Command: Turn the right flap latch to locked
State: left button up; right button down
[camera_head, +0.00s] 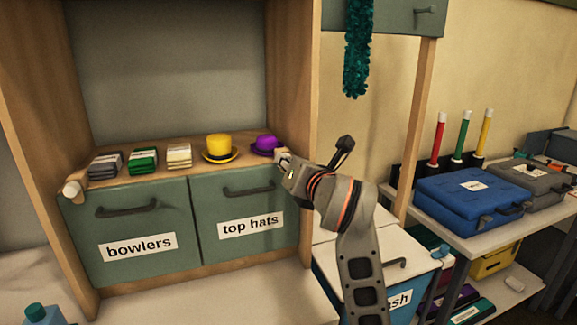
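The cabinet has two green flaps, a left one labelled "bowlers" (135,222) and a right one labelled "top hats" (240,205). Both look closed, each with a dark handle. A pale, rounded latch (73,188) sits at the upper left corner of the left flap. The right flap's latch, at its upper right corner, is mostly hidden by my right gripper (284,163). That gripper is at this corner, at or touching the latch. Its fingers are too small and covered to tell whether they are shut. My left gripper is not in view.
A teal garland (357,50) hangs above my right arm. Blue case (470,200) and white-topped bin (402,246) stand right.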

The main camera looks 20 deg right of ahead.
dwell(0.5)
jog(key=c, duration=1.8)
grip_release()
jog(key=shift+c, duration=0.2)
jog(key=shift+s, duration=0.1)
jog(key=s+r, duration=0.1)
jog(key=s, duration=0.6)
jog(key=shift+s+a, duration=0.15)
